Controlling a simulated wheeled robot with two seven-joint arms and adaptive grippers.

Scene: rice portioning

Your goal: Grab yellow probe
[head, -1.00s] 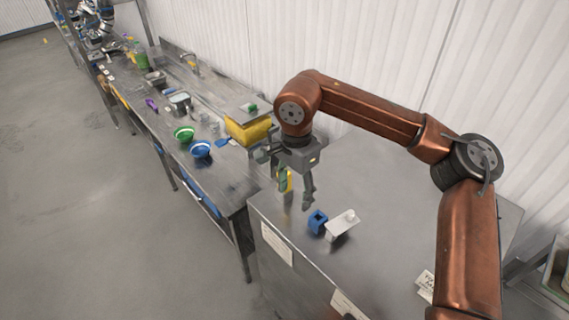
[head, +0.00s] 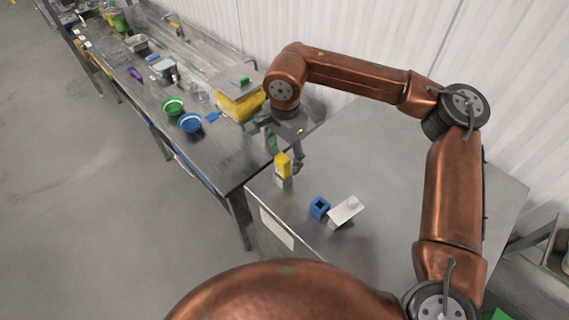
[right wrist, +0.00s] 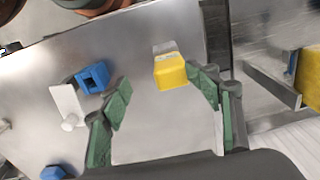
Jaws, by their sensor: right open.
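The yellow probe (head: 283,160), a yellow block on a grey lower part, stands upright on the steel table near its left edge. It also shows in the right wrist view (right wrist: 171,72), just beyond the fingertips and closer to the right-hand finger. My right gripper (head: 286,150) is open and points down at the probe, very close to it. Its green-padded fingers (right wrist: 163,90) are apart, with nothing held between them. Whether a finger touches the probe cannot be told. My left gripper is not in view.
A blue block with a square hole (head: 319,207) and a white block with a knob (head: 346,211) stand to the probe's right. A long bench (head: 215,165) on the left holds a green bowl (head: 173,106), a blue bowl (head: 190,123) and a yellow container (head: 240,107). The table's middle is clear.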

